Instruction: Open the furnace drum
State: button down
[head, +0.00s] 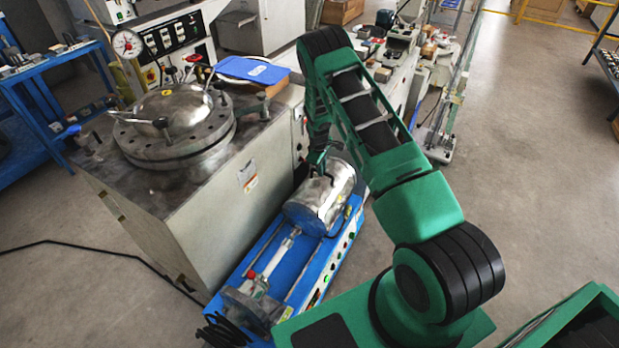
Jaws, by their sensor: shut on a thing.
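The furnace drum (315,205) is a shiny silver cylinder lying on a blue machine base (262,262), below the middle of the head view. A metal rod runs from its near end down to a clamp at the front. My gripper (319,168) reaches down from my green arm to the top of the drum and is shut on it, at its upper left side. The fingertips are small and dark here, so the exact part they grip is hard to see.
A large grey cabinet (205,215) with a round bolted metal lid (172,112) stands close on the left. A cluttered bench (400,55) is behind my arm.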

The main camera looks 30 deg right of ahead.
jog(key=shift+w+d, duration=0.45)
jog(key=shift+d, duration=0.4)
jog(key=c, duration=1.8)
grip_release()
jog(key=shift+a, duration=0.1)
jog(key=shift+o, duration=0.2)
jog(key=shift+a, duration=0.1)
jog(key=shift+a+r, duration=0.15)
jog(key=shift+r, duration=0.45)
notch_tip(320, 180, up, 9)
jog(key=s+a, duration=0.1)
jog(key=shift+a+r, duration=0.15)
jog(key=shift+a, duration=0.05)
